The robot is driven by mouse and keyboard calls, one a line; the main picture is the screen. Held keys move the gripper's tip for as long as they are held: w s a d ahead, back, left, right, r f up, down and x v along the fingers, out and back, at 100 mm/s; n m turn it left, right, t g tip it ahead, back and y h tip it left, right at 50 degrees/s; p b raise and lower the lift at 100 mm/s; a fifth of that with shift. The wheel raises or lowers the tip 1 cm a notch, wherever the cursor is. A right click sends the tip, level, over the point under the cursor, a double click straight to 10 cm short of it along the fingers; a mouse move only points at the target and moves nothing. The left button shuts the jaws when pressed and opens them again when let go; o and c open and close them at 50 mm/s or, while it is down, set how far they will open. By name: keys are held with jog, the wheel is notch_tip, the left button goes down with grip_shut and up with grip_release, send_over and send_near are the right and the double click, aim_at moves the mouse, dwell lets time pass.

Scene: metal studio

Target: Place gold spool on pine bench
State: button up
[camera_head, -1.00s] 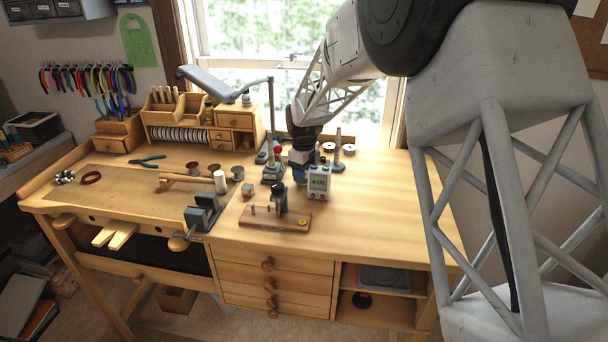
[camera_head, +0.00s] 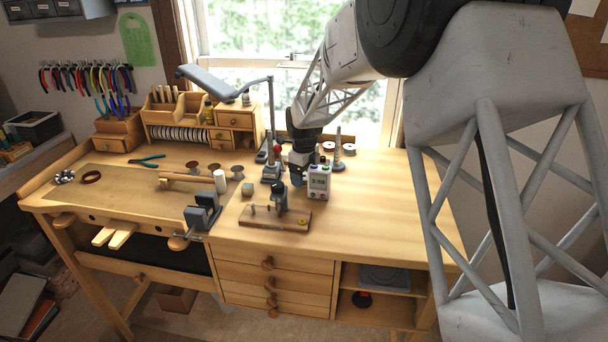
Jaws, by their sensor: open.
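The pine bench (camera_head: 385,190) is the light wooden workbench under the window. Three small spools stand on it left of centre: a brown one (camera_head: 192,165), a golden-brown one (camera_head: 214,167) and a greyer one (camera_head: 237,171). Which is the gold spool is hard to tell; the middle one looks most golden. My gripper (camera_head: 298,180) is open, pointing down low over the bench, right of the three spools. Its fingertips are partly hidden behind the white timer, so what lies between them is unclear.
A wooden board with a dark post (camera_head: 275,218) lies in front. The bench's right side is clear.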

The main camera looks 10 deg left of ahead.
notch_tip(320, 180, up, 12)
jog(key=shift+r, duration=0.15)
dwell(0.7)
dwell(0.7)
jog(key=s+d+r+n+t, duration=0.1)
jog(key=s+d+r+n, duration=0.35)
jog(key=s+d, duration=0.55)
jog(key=s+d+r+n, duration=0.4)
jog(key=s+d+n, duration=0.1)
jog(key=s+d, duration=0.45)
jog(key=s+d+f+n, duration=0.1)
jog(key=s+d+n, duration=0.3)
jog(key=s, duration=0.5)
jog(key=s+d+f+n+t, duration=0.1)
jog(key=s+d+n, duration=0.3)
jog(key=s, duration=0.6)
jog(key=s+d+f+n, duration=0.3)
jog(key=s+d+n, duration=0.1)
jog(key=s, duration=0.5)
jog(key=shift+s+d+n+t, duration=0.25)
jog(key=shift+d+n+t, duration=0.1)
jog(key=shift+d, duration=0.35)
